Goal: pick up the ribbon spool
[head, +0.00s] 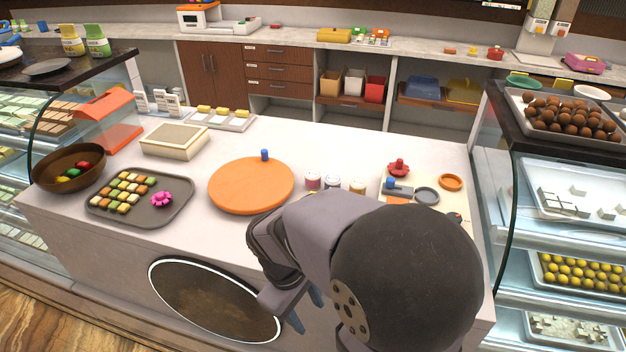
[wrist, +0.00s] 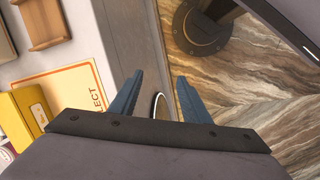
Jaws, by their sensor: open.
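I cannot tell for certain which thing is the ribbon spool. In the head view, an orange ring (head: 451,182) lies flat at the right of the counter (head: 330,145). A dark grey ring-shaped piece (head: 427,195) lies left of it, and a red knobbed piece (head: 399,168) stands behind. My gripper (head: 306,310) hangs in front of the counter's front face, apart from all of these. Its blue fingers are spread and empty, as the wrist view (wrist: 158,98) also shows. My arm hides part of the counter's front right. No spool is recognisable in the wrist view.
An orange round board (head: 251,186), a sweets tray (head: 105,215) with a pink bow (head: 161,198), and several small jars (head: 313,181) stand on the counter. A brown bowl (head: 45,174) is at left. Glass display cases flank both sides. The counter's back middle is clear.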

